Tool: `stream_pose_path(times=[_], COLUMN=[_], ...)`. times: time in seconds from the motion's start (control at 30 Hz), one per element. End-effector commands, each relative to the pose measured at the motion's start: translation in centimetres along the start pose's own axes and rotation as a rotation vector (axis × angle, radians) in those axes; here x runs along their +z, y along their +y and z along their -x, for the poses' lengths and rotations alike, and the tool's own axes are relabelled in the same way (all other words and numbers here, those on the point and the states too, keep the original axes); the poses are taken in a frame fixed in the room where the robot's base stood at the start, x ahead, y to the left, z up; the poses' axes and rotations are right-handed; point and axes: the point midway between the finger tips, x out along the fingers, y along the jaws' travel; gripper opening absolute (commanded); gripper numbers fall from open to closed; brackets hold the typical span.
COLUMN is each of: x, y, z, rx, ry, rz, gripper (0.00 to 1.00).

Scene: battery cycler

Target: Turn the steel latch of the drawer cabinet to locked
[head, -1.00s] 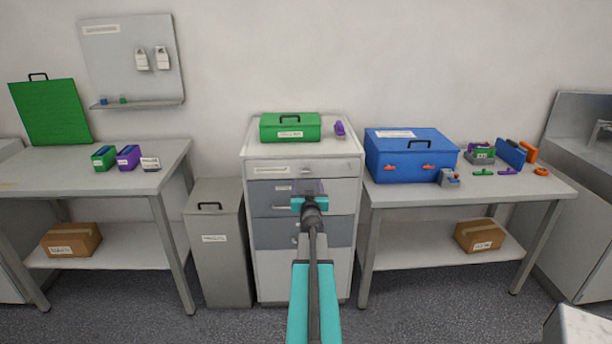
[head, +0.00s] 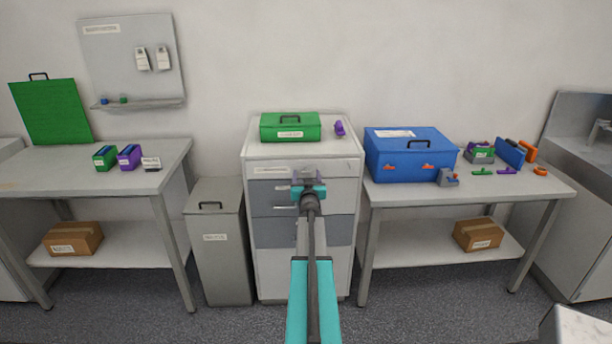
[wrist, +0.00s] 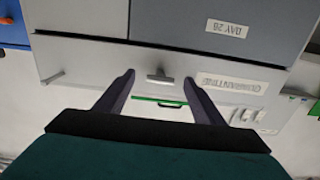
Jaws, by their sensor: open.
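The drawer cabinet (head: 352,205) stands in the middle of the head view, grey-white with darker drawers. In the wrist view, where labels appear upside down, a small T-shaped steel piece (wrist: 160,76), seemingly the latch, is on the pale drawer front (wrist: 100,62). Its bar lies crosswise in that view. My gripper (wrist: 158,75) is open, with one finger on each side of the piece and apart from it. In the head view my gripper (head: 307,176) is in front of the upper drawers and hides the latch area.
A green case (head: 291,127) and a small purple object (head: 340,128) are on the cabinet top. A grey bin (head: 215,260) stands left of it. Benches flank it, the right one holding a blue case (head: 411,165). The floor in front looks clear.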

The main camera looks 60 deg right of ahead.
Motion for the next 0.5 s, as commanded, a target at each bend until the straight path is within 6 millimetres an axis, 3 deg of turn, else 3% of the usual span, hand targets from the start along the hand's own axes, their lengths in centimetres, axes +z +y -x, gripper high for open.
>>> stream_pose_path(times=[0.43,0.5], x=[0.02,0.02], y=[-0.03,-0.03], z=[-0.5,-0.5], rx=[0.0,0.0], ry=[0.0,0.0], rz=[0.0,0.0], gripper=[0.63,0.54])
